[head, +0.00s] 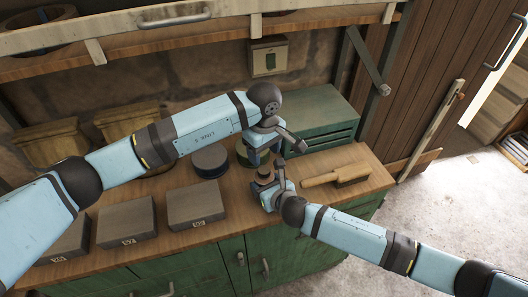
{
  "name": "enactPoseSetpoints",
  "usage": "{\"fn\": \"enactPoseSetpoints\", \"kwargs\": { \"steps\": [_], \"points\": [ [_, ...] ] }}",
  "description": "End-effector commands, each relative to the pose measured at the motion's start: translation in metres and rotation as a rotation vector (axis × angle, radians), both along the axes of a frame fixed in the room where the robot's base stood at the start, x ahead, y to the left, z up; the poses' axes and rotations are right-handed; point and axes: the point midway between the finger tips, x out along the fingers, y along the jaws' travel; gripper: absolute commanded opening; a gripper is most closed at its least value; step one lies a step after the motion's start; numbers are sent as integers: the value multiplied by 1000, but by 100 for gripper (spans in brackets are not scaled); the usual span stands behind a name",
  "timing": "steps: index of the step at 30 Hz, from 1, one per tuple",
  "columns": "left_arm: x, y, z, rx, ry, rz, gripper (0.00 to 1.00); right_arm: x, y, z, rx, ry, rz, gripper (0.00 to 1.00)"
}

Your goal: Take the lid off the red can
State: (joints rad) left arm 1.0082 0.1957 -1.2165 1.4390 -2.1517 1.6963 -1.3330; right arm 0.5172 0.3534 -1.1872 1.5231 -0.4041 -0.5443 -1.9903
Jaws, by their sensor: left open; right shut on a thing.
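My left gripper (263,154) is open over the bench, just behind my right gripper, and points down. My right gripper (270,184) is shut on a small round brownish thing (264,172) with a dark top, above or on the bench's front part; I cannot tell whether this is the lid or the can. No clearly red can shows. A green round can (241,157) stands partly hidden behind my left gripper. A dark round tin (210,158) stands to its left.
A wooden brush (340,176) lies at the right of the wooden bench (240,208). Several grey-brown boxes (195,205) line the front left. A green metal chest (318,118) stands at the back right, and a shelf (230,38) runs above.

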Motion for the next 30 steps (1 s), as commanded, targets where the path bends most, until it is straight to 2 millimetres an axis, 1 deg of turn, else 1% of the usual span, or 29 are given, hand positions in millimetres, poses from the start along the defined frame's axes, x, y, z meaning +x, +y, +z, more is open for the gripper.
{"fn": "enactPoseSetpoints", "kwargs": {
  "steps": [1,6,9,12,16,24,25,26,27,29,30],
  "points": [
    [-1,0,-9,1,3,2,59,0,0,0,0,0,0,0],
    [-1,0,-36,0,4,3,59,0,0,0,0,0,0,0],
    [-1,0,-50,1,3,4,59,0,0,0,0,0,0,0],
    [0,0,-60,-1,2,3,59,0,0,0,0,0,0,0],
    [0,0,-68,0,1,4,59,0,0,0,0,0,0,0],
    [0,0,-69,1,1,4,59,0,0,0,0,0,0,0],
    [0,0,-69,1,1,4,54,0,0,0,0,0,0,0],
    [0,0,-69,1,1,4,47,0,0,0,0,0,0,0],
    [0,0,-69,1,1,4,38,0,0,0,0,0,0,0],
    [0,0,-69,1,1,4,24,0,0,0,0,0,0,0],
    [0,0,-69,1,1,4,15,0,0,0,0,0,0,0]
  ]
}}
